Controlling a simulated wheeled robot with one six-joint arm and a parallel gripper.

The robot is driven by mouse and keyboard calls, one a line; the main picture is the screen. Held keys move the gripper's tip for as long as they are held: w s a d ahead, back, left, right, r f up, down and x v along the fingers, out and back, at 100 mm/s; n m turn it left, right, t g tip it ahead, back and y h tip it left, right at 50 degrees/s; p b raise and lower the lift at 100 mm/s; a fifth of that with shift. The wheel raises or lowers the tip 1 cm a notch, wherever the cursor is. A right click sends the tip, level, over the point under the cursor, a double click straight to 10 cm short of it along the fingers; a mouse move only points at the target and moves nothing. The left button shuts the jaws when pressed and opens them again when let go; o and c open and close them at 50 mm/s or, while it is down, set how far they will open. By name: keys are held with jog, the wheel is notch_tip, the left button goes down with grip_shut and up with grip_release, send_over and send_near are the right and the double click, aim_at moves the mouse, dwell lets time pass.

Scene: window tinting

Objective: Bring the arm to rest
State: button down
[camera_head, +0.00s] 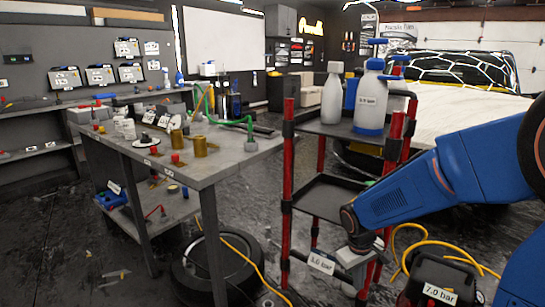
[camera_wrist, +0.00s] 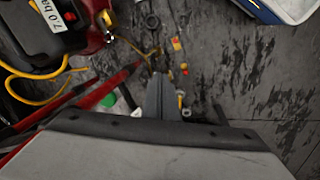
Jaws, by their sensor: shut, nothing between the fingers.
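My blue arm (camera_head: 400,190) reaches in from the right in the head view and bends down at a dark wrist. My gripper (camera_head: 355,280) hangs low in front of the red-posted cart (camera_head: 287,190), partly lost against the dark cart and floor. In the wrist view my gripper (camera_wrist: 158,82) points at the floor with its fingers together and nothing between them. Whether it touches the cart's red post cannot be told.
A compressor labelled 7.0 bar (camera_head: 440,280) stands right of my gripper, with a yellow hose (camera_head: 420,237). White bottles (camera_head: 371,105) stand on the cart's top. A workbench (camera_head: 195,165) with jars is left. Small items (camera_wrist: 176,44) lie on the floor (camera_wrist: 235,60).

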jog(key=s+d+r+m+t, duration=0.1)
jog(key=s+r+m+t, duration=0.1)
jog(key=s+r, duration=0.5)
jog(key=s+d+r+m+t+y, duration=0.1)
jog(key=s+d+r+m+t, duration=0.1)
jog(key=s+r, duration=0.6)
jog(key=s, duration=0.6)
jog(key=shift+s+r+m+y, duration=0.2)
jog(key=shift+s+m+y, duration=0.1)
jog(key=shift+s, duration=0.1)
